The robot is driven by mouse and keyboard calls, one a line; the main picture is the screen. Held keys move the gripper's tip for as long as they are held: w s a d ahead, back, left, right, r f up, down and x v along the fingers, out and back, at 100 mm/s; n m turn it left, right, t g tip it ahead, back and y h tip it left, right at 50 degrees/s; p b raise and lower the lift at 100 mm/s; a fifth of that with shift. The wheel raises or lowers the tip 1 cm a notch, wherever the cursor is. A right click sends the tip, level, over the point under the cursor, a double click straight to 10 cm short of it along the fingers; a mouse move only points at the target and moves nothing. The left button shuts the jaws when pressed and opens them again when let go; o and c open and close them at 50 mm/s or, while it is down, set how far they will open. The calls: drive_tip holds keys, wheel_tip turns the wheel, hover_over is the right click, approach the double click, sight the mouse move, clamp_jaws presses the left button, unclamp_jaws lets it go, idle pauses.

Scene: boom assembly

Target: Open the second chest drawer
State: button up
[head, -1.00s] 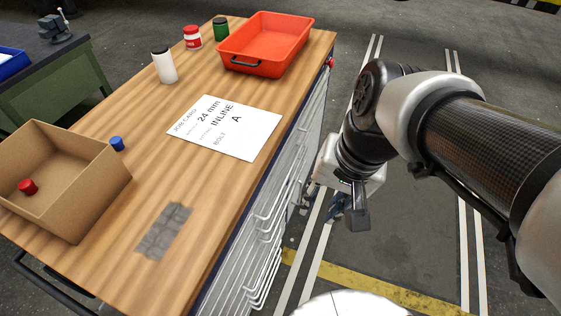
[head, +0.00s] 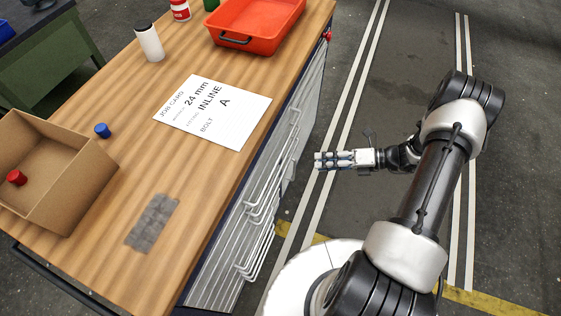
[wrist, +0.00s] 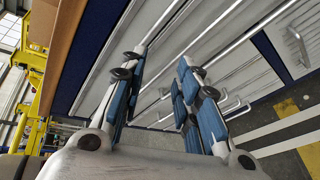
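The chest has a wooden top (head: 135,190) and a light grey drawer front (head: 217,272) with several stacked silver bar handles (head: 258,212). The drawers look shut, and the steep angle makes single drawers hard to tell apart in the head view. My gripper (head: 318,160) is to the right of the chest front, pointing left at it, apart from the handles. In the wrist view my gripper (wrist: 163,62) is open, its two blue-padded fingers spread with nothing between them. Grey drawer fronts and long diagonal bar handles (wrist: 215,25) show beyond the fingers, partly hidden by them.
On the chest top are an orange tray (head: 262,43), a job card (head: 225,110), a white bottle (head: 149,43), a blue cap (head: 102,130) and a cardboard box (head: 80,190) holding a red piece. The floor (head: 350,110) right of the chest is clear.

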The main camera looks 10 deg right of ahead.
wheel_tip(320, 180, down, 7)
drive_tip(key=s+d+m+t, duration=0.1)
drive_tip(key=s+m+t, duration=0.15)
drive_tip(key=m, duration=0.35)
drive_tip(key=m+t, duration=0.1)
approach(281, 166)
drive_tip(key=x, duration=0.6)
drive_tip(key=b+x, duration=0.1)
drive_tip(key=x, duration=0.3)
drive_tip(key=shift+f, duration=0.35)
drive_tip(key=shift+c, duration=0.2)
clamp_jaws()
